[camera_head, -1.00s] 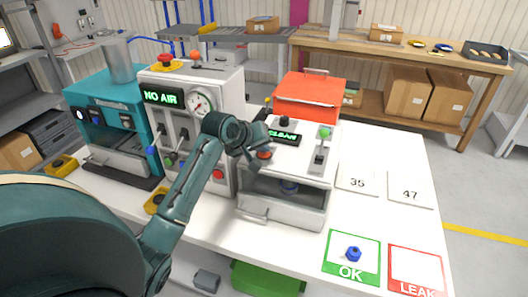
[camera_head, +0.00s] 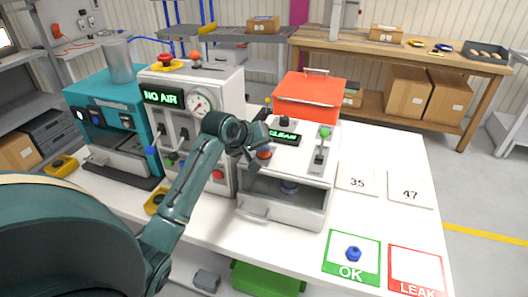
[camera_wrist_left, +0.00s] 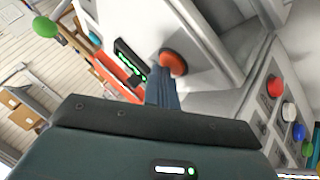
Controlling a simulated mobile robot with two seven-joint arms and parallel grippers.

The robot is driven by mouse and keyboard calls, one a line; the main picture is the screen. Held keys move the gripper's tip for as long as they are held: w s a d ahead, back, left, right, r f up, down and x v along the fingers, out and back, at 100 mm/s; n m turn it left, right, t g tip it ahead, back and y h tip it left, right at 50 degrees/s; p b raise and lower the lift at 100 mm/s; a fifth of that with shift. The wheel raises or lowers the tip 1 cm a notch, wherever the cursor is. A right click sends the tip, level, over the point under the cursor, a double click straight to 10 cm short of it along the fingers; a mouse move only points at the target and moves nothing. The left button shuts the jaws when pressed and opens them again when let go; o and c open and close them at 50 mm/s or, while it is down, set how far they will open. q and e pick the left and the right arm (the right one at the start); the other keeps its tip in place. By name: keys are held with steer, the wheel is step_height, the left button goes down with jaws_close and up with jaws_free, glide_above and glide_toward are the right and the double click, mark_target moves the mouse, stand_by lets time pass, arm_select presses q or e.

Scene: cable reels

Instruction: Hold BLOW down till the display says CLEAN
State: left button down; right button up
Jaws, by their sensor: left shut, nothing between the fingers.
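The white machine (camera_head: 258,208) stands mid-table with an open-fronted chamber. Its small display (camera_head: 284,136) shows green letters reading CLEAN. An orange-red button (camera_head: 264,153) sits beside the display; it also shows in the left wrist view (camera_wrist_left: 174,62). Its label cannot be read. My left gripper (camera_head: 258,160) is shut and empty, reaching in from the left. In the left wrist view its fingertips (camera_wrist_left: 164,82) are right at the button's edge; whether they press it I cannot tell. My right gripper is not in view.
Left of it stand a grey panel (camera_head: 223,92) reading NO AIR, with a gauge, and a teal machine (camera_head: 100,125). A red-orange case (camera_head: 311,97) is behind. Cards 35 (camera_head: 357,181) and 47 (camera_head: 409,192) lie right. A blue fitting (camera_head: 353,254) stands on the OK mat (camera_head: 340,241), beside the LEAK mat (camera_head: 414,266).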

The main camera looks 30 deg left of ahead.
mark_target(262, 155)
arm_select(q)
steer(key=shift+r, duration=0.8)
steer(key=shift+r, duration=0.1)
steer(key=shift+r, duration=2.4)
